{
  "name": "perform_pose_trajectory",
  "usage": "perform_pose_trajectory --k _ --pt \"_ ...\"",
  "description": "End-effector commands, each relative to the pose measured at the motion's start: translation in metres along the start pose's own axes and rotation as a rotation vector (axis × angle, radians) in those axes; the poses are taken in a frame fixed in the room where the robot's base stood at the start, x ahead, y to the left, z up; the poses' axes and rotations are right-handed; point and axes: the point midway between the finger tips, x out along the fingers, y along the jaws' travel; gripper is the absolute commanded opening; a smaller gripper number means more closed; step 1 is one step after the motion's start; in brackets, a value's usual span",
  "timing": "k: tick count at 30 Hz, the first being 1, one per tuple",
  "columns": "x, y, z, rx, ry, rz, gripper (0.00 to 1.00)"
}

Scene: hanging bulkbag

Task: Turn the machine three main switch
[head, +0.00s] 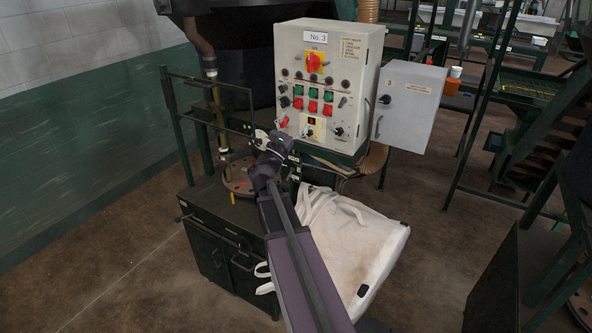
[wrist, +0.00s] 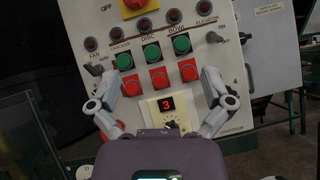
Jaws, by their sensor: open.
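The No. 3 control box (head: 291,83) is a pale grey panel. Its main switch (head: 314,62) is a red rotary knob on a yellow plate near the top. In the wrist view the switch (wrist: 135,4) is cut off by the top edge, with "OFF" printed at its left. My gripper (head: 284,130) is in front of the panel's lower left part, below the switch. In the wrist view my gripper (wrist: 158,85) has its two fingers spread wide, with nothing between them. The fingers frame the push buttons; whether they touch the panel cannot be told.
Green buttons (wrist: 152,51) and red buttons (wrist: 159,78) sit in rows below the switch, above a red "3" display (wrist: 166,104). A smaller grey box (head: 409,105) stands at the right. A white bulk bag (head: 350,235) lies below. A green railing (head: 172,115) is at the left.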

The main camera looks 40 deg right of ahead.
Motion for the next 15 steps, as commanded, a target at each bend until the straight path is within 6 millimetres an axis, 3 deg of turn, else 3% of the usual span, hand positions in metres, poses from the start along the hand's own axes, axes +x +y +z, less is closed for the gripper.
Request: perform_pose_trajectory --k 15 --pt "-0.044 -0.029 -0.036 0.271 0.183 -0.197 1.0"
